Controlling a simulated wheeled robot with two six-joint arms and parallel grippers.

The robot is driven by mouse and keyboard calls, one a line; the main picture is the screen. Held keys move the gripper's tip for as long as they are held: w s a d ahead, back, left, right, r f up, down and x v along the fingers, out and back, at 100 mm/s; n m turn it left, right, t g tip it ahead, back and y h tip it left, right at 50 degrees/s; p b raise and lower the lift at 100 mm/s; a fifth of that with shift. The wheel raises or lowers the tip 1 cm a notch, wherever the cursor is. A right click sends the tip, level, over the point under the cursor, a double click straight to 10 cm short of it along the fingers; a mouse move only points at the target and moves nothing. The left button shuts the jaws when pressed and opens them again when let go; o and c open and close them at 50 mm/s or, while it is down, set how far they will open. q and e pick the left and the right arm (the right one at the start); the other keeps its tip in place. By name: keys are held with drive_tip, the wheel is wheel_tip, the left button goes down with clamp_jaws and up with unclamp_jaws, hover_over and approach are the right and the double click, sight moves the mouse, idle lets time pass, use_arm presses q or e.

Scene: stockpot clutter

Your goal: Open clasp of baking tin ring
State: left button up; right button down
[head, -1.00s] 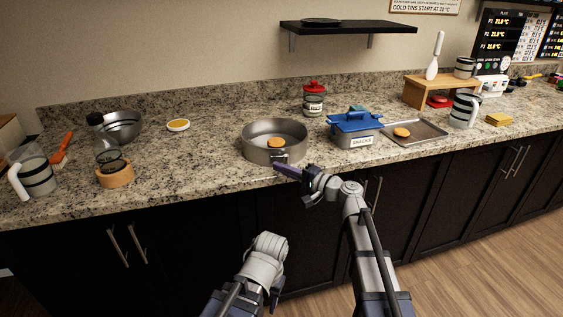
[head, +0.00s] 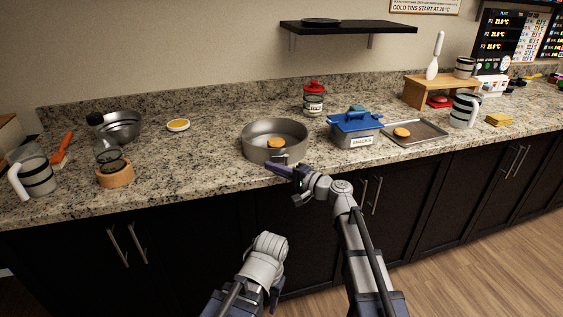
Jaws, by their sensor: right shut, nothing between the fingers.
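The baking tin ring (head: 258,150) is a round grey metal tin on the counter. A round orange-brown biscuit (head: 275,143) lies inside it. Its clasp (head: 281,157) is on the front wall, facing me, and is too small to tell in detail. My right gripper (head: 270,167) is shut and empty, just in front of and below the clasp, at the counter's front edge. I cannot tell whether it touches the tin. My left arm is low in front of the cabinets; its gripper (head: 272,298) shows only in part, pointing down, and its fingers are not clear.
A blue-lidded snacks box (head: 355,127) stands right of the tin, beside a metal tray (head: 428,130) with a biscuit. A red-lidded jar (head: 314,100) is behind. A wooden ring (head: 115,175) and a striped jug (head: 38,178) stand left. Counter between wooden ring and tin is clear.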

sight(263, 172)
drive_tip(key=shift+a, duration=0.15)
drive_tip(key=shift+w+a, duration=0.15)
drive_tip(key=shift+a, duration=0.3)
idle(0.4)
drive_tip(key=shift+w+a, duration=0.25)
drive_tip(key=shift+a, duration=0.2)
drive_tip(key=shift+w, duration=0.1)
drive_tip(key=shift+w+a, duration=0.3)
drive_tip(key=shift+a, duration=0.1)
drive_tip(key=shift+w+a, duration=0.2)
drive_tip(key=shift+w, duration=0.3)
